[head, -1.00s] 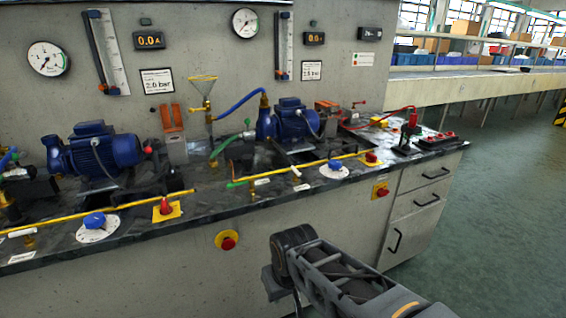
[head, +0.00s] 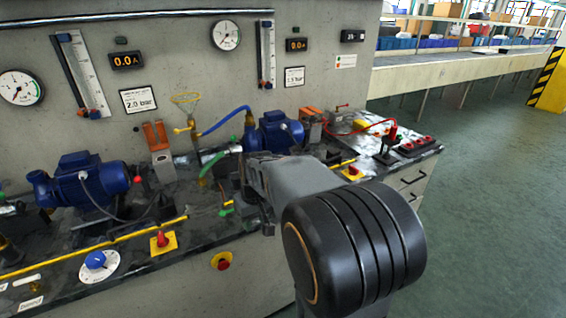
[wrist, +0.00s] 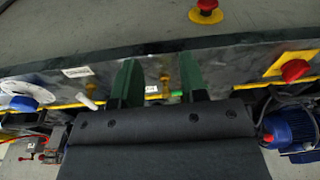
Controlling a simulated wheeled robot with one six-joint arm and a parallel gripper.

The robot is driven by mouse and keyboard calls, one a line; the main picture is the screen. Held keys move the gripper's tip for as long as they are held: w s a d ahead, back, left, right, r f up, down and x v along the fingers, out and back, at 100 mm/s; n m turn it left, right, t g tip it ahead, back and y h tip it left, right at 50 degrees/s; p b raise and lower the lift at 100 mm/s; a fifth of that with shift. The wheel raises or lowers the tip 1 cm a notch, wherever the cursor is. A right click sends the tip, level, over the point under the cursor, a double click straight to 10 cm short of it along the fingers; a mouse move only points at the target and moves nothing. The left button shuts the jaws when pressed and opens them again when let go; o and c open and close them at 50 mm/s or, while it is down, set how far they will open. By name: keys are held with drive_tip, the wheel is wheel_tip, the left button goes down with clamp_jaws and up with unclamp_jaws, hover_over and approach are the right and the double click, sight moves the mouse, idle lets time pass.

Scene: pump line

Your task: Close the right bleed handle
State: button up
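My gripper (wrist: 160,62) shows in the wrist view with its two dark green fingers apart and nothing held between them. It is over the front edge of the bench. A brass fitting and a small green-tipped handle (wrist: 180,93) show between the fingers, close to the right one. In the head view a green-tipped handle (head: 226,211) stands at the bench front, left of my arm. A white handle (wrist: 88,102) lies left of the fingers in the wrist view. I cannot tell which is the right bleed handle. My arm hides the fingers in the head view.
A yellow pipe (head: 110,240) runs along the bench front. A red knob on a yellow plate (head: 162,242) and a blue dial knob (head: 95,260) stand by it. A blue pump (head: 275,132) sits behind my arm. A red stop button (head: 222,264) is on the front panel.

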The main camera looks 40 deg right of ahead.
drive_tip(key=w+d+r+m+g+y+p, duration=0.1)
drive_tip(key=w+d+r+p, duration=0.35)
drive_tip(key=d+p, duration=0.45)
drive_tip(key=w+d+r+y+p, duration=0.1)
drive_tip(key=w+d+r+p, duration=0.2)
drive_tip(key=d+r+p, duration=0.45)
drive_tip(key=p+x, duration=0.1)
drive_tip(key=x, duration=0.3)
drive_tip(key=d+p+x, duration=0.1)
drive_tip(key=x, duration=0.4)
drive_tip(key=d+p+x, duration=0.1)
drive_tip(key=p+x, duration=0.1)
drive_tip(key=x, duration=0.3)
drive_tip(key=shift+s+f, duration=0.15)
drive_tip(key=shift+f, duration=0.1)
clamp_jaws()
